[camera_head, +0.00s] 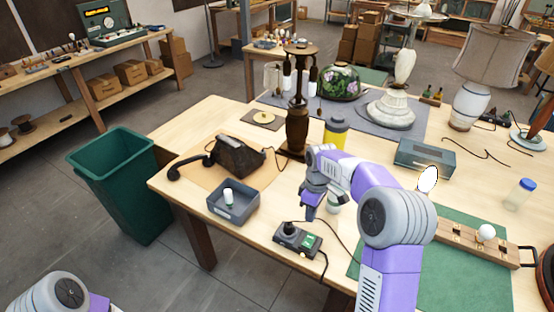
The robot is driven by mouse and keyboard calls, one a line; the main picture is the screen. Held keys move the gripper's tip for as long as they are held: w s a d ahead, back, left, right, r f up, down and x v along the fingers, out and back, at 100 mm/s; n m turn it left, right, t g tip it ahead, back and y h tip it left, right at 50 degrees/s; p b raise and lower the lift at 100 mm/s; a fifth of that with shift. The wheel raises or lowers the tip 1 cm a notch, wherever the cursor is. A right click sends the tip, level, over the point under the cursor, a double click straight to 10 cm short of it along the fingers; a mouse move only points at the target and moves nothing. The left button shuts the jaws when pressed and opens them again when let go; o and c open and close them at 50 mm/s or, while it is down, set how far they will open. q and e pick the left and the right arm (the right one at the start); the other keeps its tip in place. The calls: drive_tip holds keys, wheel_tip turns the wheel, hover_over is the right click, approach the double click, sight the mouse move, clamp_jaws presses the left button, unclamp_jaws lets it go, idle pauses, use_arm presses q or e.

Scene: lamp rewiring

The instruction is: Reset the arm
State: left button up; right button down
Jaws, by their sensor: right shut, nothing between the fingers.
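My right arm reaches in from the bottom right over the wooden table. My right gripper (309,207) is shut and empty, pointing down above the tabletop. It is between the grey tray and the small white cup (334,205), which is partly hidden behind it. A small dark device with a green face (298,241) lies on the table just in front of the gripper, apart from it. Of my left arm only a rounded link shows at the bottom left corner. My left gripper is out of view.
A grey tray (243,214) holds a small white item. A black telephone (237,157), a brown lamp base (298,125) and a yellow container (335,134) stand behind. A green bin (104,160) stands left of the table. A wooden strip with a white bulb (487,232) lies right.

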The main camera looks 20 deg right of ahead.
drive_tip(key=shift+f, duration=0.1)
drive_tip(key=s+a+f+m+y+b, duration=0.1)
drive_tip(key=s+a+f+m, duration=0.1)
drive_tip(key=a+f, duration=0.35)
drive_tip(key=s+a+f+m+y+b, duration=0.1)
drive_tip(key=s+a+f, duration=0.2)
drive_tip(key=f, duration=0.6)
drive_tip(key=s+a+f+m+b, duration=0.15)
drive_tip(key=a+f, duration=0.25)
drive_tip(key=f, duration=0.4)
drive_tip(key=s+a+f+m, duration=0.3)
drive_tip(key=s+f, duration=0.1)
drive_tip(key=s, duration=0.4)
drive_tip(key=s+a+f+m+t+y, duration=0.1)
drive_tip(key=s+a+f+m, duration=0.2)
drive_tip(key=s, duration=0.5)
drive_tip(key=shift+a+f+t+b, duration=0.3)
drive_tip(key=shift+a+f+b, duration=0.1)
drive_tip(key=shift+a+f, duration=0.3)
